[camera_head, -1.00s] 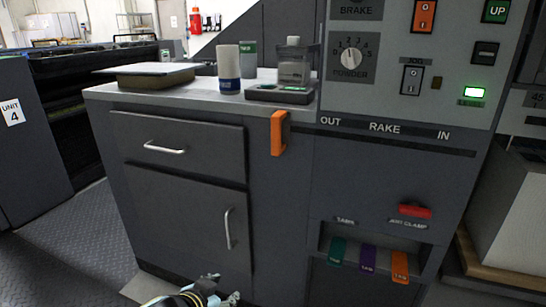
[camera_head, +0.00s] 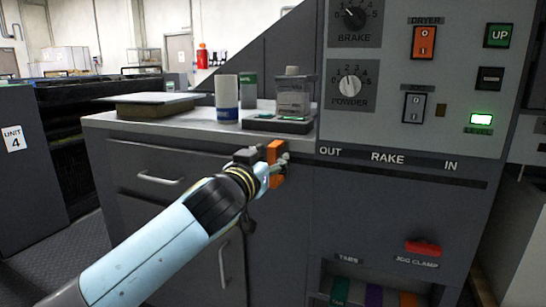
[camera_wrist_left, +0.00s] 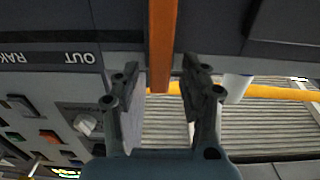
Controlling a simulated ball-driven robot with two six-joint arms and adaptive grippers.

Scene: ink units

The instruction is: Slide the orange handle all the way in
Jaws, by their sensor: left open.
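The orange handle (camera_head: 276,152) stands upright at the left, OUT end of the dark RAKE slot (camera_head: 400,167) on the grey console. In the left wrist view the orange handle (camera_wrist_left: 162,45) runs down between the two open fingers (camera_wrist_left: 160,80), with a gap visible on both sides. I cannot tell how deep it sits between them. My right gripper is not in view.
Above the slot is a panel with knobs and switches (camera_head: 424,43). A red jog clamp lever (camera_head: 423,247) and coloured tabs (camera_head: 373,295) sit below. Bottles (camera_head: 293,95) stand on the counter (camera_head: 190,128) at left. The console face along the slot is clear.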

